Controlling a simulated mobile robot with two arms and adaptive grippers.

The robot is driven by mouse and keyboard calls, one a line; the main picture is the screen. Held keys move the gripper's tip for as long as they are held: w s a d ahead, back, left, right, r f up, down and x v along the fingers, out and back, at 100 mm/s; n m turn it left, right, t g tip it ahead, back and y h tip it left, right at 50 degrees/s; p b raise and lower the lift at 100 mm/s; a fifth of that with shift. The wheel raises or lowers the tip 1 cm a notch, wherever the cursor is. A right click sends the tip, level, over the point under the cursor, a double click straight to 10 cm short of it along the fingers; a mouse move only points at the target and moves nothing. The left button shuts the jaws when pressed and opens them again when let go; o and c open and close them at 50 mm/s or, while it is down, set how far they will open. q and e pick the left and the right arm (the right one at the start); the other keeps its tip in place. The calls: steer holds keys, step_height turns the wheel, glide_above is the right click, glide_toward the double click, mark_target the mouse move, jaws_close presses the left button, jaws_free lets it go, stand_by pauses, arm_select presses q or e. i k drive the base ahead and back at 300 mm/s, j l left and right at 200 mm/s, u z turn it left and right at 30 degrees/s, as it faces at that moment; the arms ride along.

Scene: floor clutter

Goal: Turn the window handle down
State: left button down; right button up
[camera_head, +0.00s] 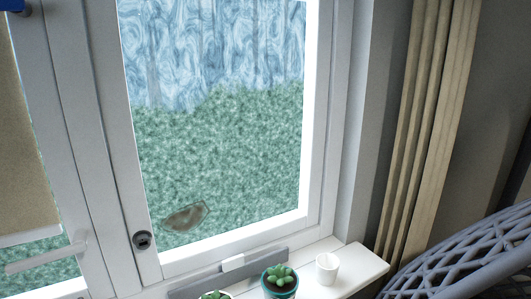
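A white window handle (45,259) is at the lower left, on the left part of the window. Its lever points left from the frame post, close to level in the picture, with its free end slightly lower. A round dark fitting (142,240) sits on the white frame to the right of the handle. The large window pane (225,130) looks shut. Neither of my grippers is in view.
A white sill (352,270) holds a white cup (327,269), a succulent in a teal pot (280,283) and another plant (215,295) cut off below. A grey woven chair (465,262) and beige curtain (425,130) are right. A beige blind (15,150) hangs left.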

mark_target(79, 244)
steer(key=k+l, duration=1.15)
steer(key=k, duration=0.2)
